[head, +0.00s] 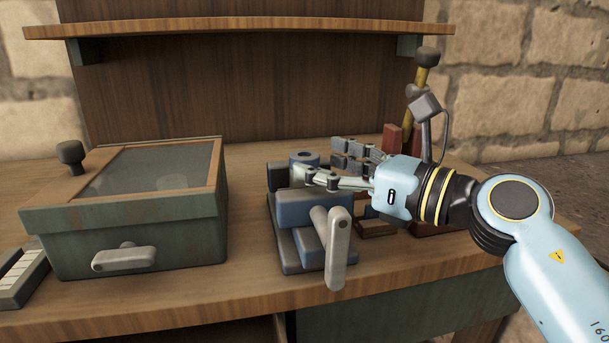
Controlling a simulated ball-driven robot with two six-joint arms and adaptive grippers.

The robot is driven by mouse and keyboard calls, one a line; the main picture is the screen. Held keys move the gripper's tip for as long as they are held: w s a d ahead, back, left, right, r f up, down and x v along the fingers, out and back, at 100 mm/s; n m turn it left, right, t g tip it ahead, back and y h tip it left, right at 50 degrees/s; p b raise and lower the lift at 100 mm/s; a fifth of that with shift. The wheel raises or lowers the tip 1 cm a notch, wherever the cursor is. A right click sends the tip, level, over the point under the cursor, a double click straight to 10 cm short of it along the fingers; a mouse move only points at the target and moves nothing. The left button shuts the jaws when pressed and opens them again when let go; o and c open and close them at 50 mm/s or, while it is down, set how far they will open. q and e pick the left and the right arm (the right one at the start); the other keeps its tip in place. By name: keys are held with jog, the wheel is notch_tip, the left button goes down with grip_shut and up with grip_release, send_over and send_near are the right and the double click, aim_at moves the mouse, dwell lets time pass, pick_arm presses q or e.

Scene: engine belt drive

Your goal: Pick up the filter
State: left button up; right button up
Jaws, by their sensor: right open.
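My right gripper (322,168) reaches in from the right, open, with its fingers pointing left over the back of a blue and grey vise (308,208). Nothing is clearly held between the fingers. My left gripper is not in view.
A green box with a glass lid (140,215) stands left on the wooden workbench (410,280). A rack with upright tools (424,75) is behind my right gripper. A shelf (240,27) spans the back. Bare bench lies between box and vise.

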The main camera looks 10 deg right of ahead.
aim_at(314, 157)
jog(key=x, duration=0.2)
jog(key=shift+w+a, duration=0.25)
jog(key=shift+w, duration=0.05)
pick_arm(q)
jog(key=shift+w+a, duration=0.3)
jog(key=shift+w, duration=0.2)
pick_arm(e)
jog(key=c, duration=0.4)
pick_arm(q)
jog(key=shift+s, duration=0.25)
pick_arm(e)
jog(key=c, duration=1)
notch_tip(314, 157, up, 17)
jog(key=p, duration=0.5)
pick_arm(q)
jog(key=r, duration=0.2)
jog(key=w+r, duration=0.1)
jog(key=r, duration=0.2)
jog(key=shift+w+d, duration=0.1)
pick_arm(e)
jog(key=s+d+f, duration=0.3)
jog(key=s+d+f+m+t+h, duration=0.1)
jog(key=s+d+f, duration=0.2)
jog(key=f, duration=0.1)
jog(key=s+d+f+h, duration=0.1)
jog(key=s+d+f, duration=0.2)
jog(key=shift+s+f+m+t, duration=0.25)
jog(key=shift+f+m+t, duration=0.05)
jog(key=shift+m, duration=0.1)
